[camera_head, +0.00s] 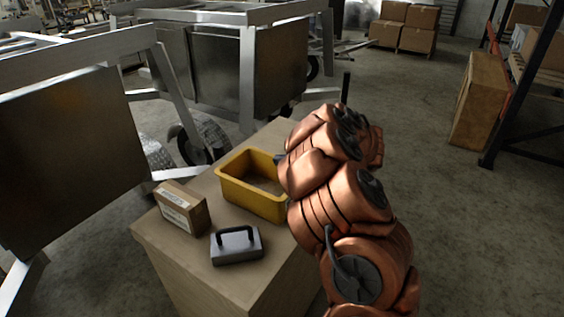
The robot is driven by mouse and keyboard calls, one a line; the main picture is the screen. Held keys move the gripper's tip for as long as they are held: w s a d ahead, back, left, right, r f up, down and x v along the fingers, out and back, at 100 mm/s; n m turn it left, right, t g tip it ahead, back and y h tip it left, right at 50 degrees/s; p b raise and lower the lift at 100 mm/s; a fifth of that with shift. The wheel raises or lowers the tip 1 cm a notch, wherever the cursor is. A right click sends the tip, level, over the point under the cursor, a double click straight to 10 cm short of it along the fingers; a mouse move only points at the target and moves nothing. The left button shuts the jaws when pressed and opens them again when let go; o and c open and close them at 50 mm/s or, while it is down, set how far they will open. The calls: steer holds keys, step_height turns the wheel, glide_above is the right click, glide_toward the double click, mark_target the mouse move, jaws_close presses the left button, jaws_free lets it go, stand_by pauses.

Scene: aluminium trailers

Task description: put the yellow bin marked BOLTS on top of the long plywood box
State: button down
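A yellow open-topped bin (254,186) sits upright on a light wooden, box-like stand (175,262). No BOLTS marking is legible on the sides I see. The bin looks empty, though its right end is partly behind my copper-coloured arm. My gripper (279,159) is mostly hidden by the arm; only a small dark part shows at the bin's far right rim. I cannot tell whether it touches the bin or how far its fingers are open. A long plywood-coloured box (481,102) stands on the floor at the right, beside a rack.
A cardboard box (181,207) with a white label and a grey case (237,246) with a black handle share the stand, near the bin. Aluminium trailers (245,75) crowd the left. A dark rack (525,85) stands at right. Floor between stand and rack is clear. Cartons (403,28) stand behind.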

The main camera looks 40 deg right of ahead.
steer(key=shift+f, duration=0.3)
steer(key=c, duration=1.3)
jaws_free()
